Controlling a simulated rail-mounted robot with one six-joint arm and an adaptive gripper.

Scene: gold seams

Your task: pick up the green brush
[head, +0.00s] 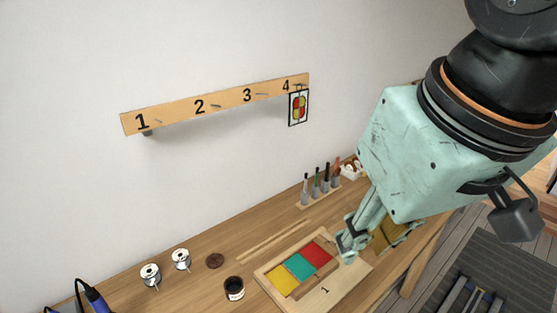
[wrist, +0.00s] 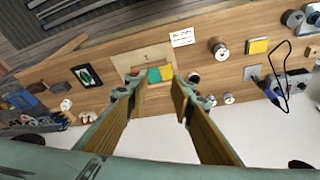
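The green brush (head: 317,182) appears to be one of several thin upright tools in a small wooden rack (head: 319,196) at the back of the bench, near the wall, in the head view. It is small there, with a green part near its top. I cannot make it out for sure in the wrist view. My gripper (head: 374,243) is above the bench, right of the rack and nearer the camera. In the wrist view my gripper (wrist: 158,92) has its two fingers wide apart with nothing held between them.
A wooden tray (head: 262,274) with yellow, teal and red tiles lies below my gripper's left side. A dark jar (head: 234,288) and metal spools (head: 181,259) stand left of it. A numbered peg rail (head: 225,102) with a hanging picture (head: 298,107) is on the wall.

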